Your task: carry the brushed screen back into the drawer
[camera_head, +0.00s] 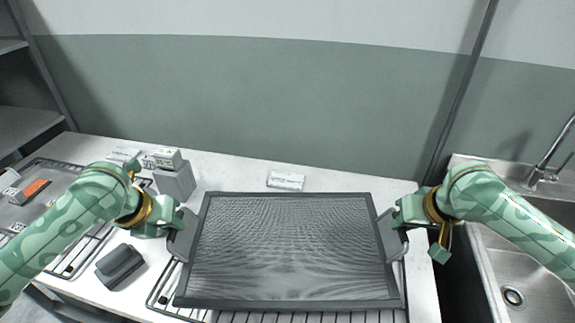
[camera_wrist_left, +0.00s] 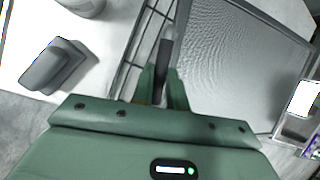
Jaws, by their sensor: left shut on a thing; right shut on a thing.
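The screen (camera_head: 290,250) is a dark-framed rectangle with grey mesh, held roughly level between both arms in the head view. It has a grey handle on each short side. My left gripper (camera_head: 178,226) is shut on its left handle, and my right gripper (camera_head: 396,222) is shut on its right handle. The left wrist view shows the left gripper (camera_wrist_left: 163,88) closed around the dark handle, with the screen mesh (camera_wrist_left: 230,60) to its right. The drawer cannot be made out in either view.
A wire rack (camera_head: 170,290) lies under the screen on the white table (camera_head: 240,178). A dark grey block-shaped brush or tool (camera_head: 120,266) lies left of it. A tray (camera_head: 50,180) is far left, a sink (camera_head: 515,270) right.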

